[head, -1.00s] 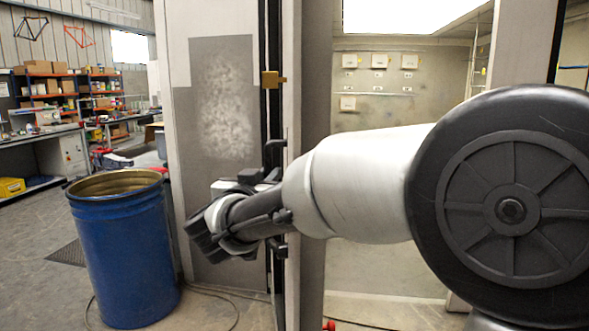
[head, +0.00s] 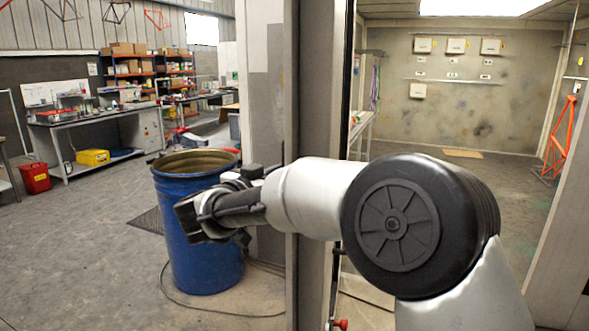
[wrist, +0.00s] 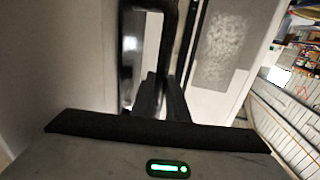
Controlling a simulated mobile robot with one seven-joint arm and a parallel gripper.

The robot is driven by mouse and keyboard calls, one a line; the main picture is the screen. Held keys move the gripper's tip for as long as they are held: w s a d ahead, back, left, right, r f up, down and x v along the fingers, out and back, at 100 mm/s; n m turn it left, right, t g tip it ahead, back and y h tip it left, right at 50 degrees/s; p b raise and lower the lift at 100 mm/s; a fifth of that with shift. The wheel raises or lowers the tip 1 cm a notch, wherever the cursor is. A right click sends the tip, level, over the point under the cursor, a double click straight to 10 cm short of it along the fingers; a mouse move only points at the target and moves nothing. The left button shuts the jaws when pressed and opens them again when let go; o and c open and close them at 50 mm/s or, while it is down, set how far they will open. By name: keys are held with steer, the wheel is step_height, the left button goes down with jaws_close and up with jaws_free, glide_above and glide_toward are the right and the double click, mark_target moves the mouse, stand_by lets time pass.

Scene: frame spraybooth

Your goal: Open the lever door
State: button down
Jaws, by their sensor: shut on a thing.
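The dark lever handle (wrist: 168,35) comes down from the top of the wrist view, to the fingers. My gripper (wrist: 160,92) is shut on the lever handle. In the head view my arm hides the fingers and lever, so the exact grip does not show there.
A blue drum (head: 205,255) stands just left of the door, behind my wrist. A grey upright post (head: 307,90) is at centre. The booth's back wall (head: 455,100) and open floor lie right. An orange stand (head: 558,135) is far right. A cable (head: 215,312) crosses the floor.

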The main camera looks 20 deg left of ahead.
stand_by(0.4)
steer(key=c, duration=1.7)
jaws_free()
steer(key=s+a, duration=0.1)
steer(key=s, duration=0.4)
steer(key=s+a+b, duration=0.1)
steer(key=s, duration=0.5)
steer(key=s+a, duration=0.1)
steer(key=s, duration=0.5)
steer(key=shift+a+b, duration=0.2)
steer(key=shift+b, duration=0.15)
steer(key=shift+w, duration=0.1)
